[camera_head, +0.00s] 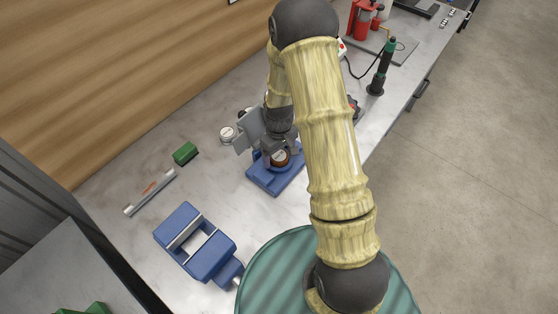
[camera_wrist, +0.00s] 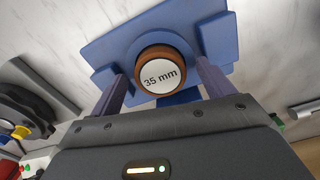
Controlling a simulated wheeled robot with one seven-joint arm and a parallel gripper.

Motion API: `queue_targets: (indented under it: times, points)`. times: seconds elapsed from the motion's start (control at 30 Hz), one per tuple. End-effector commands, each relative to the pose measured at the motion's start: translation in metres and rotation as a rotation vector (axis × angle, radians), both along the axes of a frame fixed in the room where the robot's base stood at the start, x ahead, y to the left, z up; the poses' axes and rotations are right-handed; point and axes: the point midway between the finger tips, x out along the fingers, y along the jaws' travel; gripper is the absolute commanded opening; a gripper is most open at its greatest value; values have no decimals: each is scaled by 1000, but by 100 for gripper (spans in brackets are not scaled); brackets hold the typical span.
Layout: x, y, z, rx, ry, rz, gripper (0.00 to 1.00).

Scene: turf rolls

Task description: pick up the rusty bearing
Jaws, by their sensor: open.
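The rusty bearing (camera_wrist: 161,74) is a brown ring with a white face marked "35 mm", sitting on a blue fixture (camera_wrist: 110,45). In the head view the bearing (camera_head: 280,159) shows partly, below my gripper, on the blue fixture (camera_head: 262,183). My gripper (camera_wrist: 164,78) is open, with one dark finger on each side of the bearing in the wrist view. I cannot tell whether the fingers touch it. In the head view my gripper (camera_head: 274,150) is close over the fixture and hides part of it.
A blue vise (camera_head: 200,243), a metal tube (camera_head: 150,192) with an orange mark, a green block (camera_head: 185,153) and a small round silver part (camera_head: 228,133) lie on the grey bench (camera_head: 120,185). A dark upright tool (camera_head: 382,68) stands farther back. Bare bench surrounds the fixture's left.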

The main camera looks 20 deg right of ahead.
Motion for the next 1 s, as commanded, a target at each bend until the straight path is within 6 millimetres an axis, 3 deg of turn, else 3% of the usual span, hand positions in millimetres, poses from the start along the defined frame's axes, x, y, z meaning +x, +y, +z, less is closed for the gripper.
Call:
queue_targets:
  times: [0.4,0.7,1.0]
  points:
    - [0,0,1,0,0,0,81]
    - [0,0,1,0,0,0,24]
    - [0,0,4,0,-1,0,22]
